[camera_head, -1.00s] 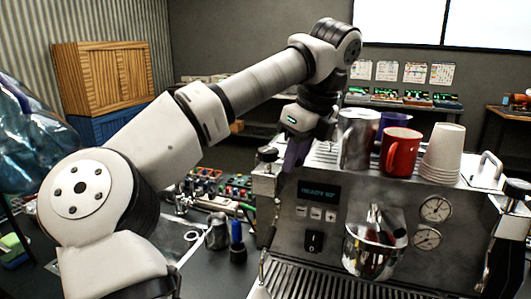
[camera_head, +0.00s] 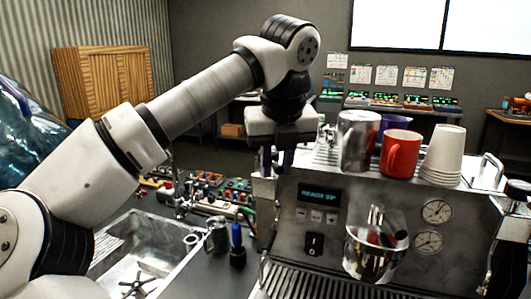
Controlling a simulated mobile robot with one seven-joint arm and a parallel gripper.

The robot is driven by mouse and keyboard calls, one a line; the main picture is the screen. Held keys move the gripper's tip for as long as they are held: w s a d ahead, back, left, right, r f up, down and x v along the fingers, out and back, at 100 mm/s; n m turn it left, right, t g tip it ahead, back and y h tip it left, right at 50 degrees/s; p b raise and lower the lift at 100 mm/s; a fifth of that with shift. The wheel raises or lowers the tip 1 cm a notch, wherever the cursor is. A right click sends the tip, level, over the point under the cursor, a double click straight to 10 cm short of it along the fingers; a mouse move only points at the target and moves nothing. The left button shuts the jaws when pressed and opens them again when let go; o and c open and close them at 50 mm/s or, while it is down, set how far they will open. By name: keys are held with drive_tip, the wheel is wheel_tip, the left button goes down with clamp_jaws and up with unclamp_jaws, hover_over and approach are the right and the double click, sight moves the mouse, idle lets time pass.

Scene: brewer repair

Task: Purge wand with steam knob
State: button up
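The steel espresso machine (camera_head: 345,215) stands at right with a lit display (camera_head: 318,194). My gripper (camera_head: 276,158) points down at the machine's top left corner, where the left steam knob sits. The gripper covers that knob, so I cannot tell whether they touch. The fingers are small and dark, and their gap is unclear. The left steam wand (camera_head: 263,268) hangs down the machine's left front edge. A right-hand knob (camera_head: 518,187) shows at the right edge of the view.
A metal cup (camera_head: 358,140), a red mug (camera_head: 401,153), a purple cup and stacked paper cups (camera_head: 443,153) stand on the machine. A small steel pitcher (camera_head: 217,235) and a blue-handled tool (camera_head: 237,243) stand left of it, beside a sink (camera_head: 135,255).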

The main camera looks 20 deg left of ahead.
drive_tip(key=shift+s+a+m+h+p, duration=0.15)
drive_tip(key=shift+a+m+h, duration=0.15)
drive_tip(key=shift+a+m, duration=0.6)
drive_tip(key=shift+s+a+m+h+p, duration=0.25)
drive_tip(key=shift+a+m, duration=0.2)
drive_tip(key=shift+m, duration=0.8)
drive_tip(key=shift+s+a+m+h+p, duration=0.1)
drive_tip(key=shift+a+m+h, duration=0.25)
drive_tip(key=shift+a+m, duration=0.55)
drive_tip(key=shift+o, duration=0.2)
drive_tip(key=shift+d, duration=0.25)
drive_tip(key=o, duration=0.4)
drive_tip(key=shift+c, duration=0.2)
wheel_tip(320, 180, up, 7)
drive_tip(key=shift+r, duration=0.1)
